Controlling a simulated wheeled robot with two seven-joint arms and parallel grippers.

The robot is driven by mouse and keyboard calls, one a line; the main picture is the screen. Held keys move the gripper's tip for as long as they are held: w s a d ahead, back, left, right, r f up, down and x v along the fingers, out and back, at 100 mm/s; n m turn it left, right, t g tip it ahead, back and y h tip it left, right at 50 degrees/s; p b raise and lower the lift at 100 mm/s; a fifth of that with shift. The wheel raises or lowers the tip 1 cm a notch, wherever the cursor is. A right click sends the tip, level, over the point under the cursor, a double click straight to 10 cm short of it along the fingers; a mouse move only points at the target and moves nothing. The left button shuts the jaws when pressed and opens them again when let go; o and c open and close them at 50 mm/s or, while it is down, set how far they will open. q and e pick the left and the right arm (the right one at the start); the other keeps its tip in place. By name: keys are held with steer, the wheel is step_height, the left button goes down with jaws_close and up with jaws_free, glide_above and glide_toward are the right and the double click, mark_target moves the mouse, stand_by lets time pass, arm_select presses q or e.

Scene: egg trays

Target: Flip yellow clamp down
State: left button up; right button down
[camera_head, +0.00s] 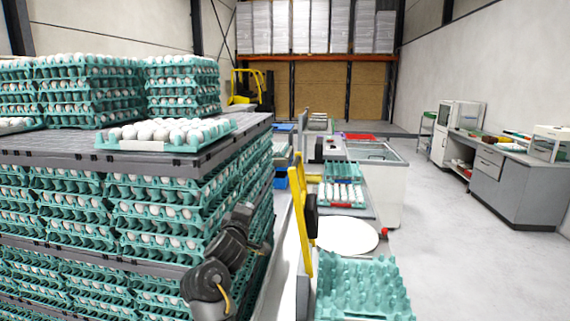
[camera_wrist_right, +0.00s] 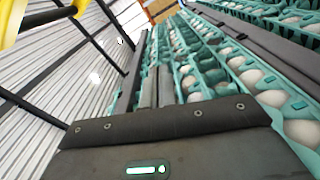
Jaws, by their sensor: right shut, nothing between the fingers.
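The yellow clamp (camera_head: 297,205) stands upright as a tall narrow bar in the head view, with a black part (camera_head: 311,216) on its right side. A yellow piece also cuts into the top left corner of the right wrist view (camera_wrist_right: 9,22); I cannot tell whether it is the same clamp. My right gripper (camera_head: 267,247) is left of the clamp and apart from it in the picture, close to the egg stack. In the wrist view its two dark fingers (camera_wrist_right: 156,75) lie together with nothing between them. My left gripper is out of view.
Stacked teal egg trays (camera_head: 160,215) under a grey board (camera_head: 60,143) fill the left side, close to my right arm. A teal tray (camera_head: 362,290) stands right of the clamp, near a round white plate (camera_head: 345,236). The floor farther right is clear.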

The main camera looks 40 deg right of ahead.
steer(key=s+d+r+g+h, duration=0.1)
steer(key=s+r+g+h, duration=0.2)
steer(key=r, duration=0.8)
steer(key=shift+d+r+g, duration=0.35)
steer(key=shift+g, duration=0.45)
steer(key=d+p, duration=0.7)
steer(key=d, duration=0.4)
steer(key=shift+w+d, duration=0.3)
steer(key=shift+w, duration=0.15)
steer(key=shift+f, duration=0.1)
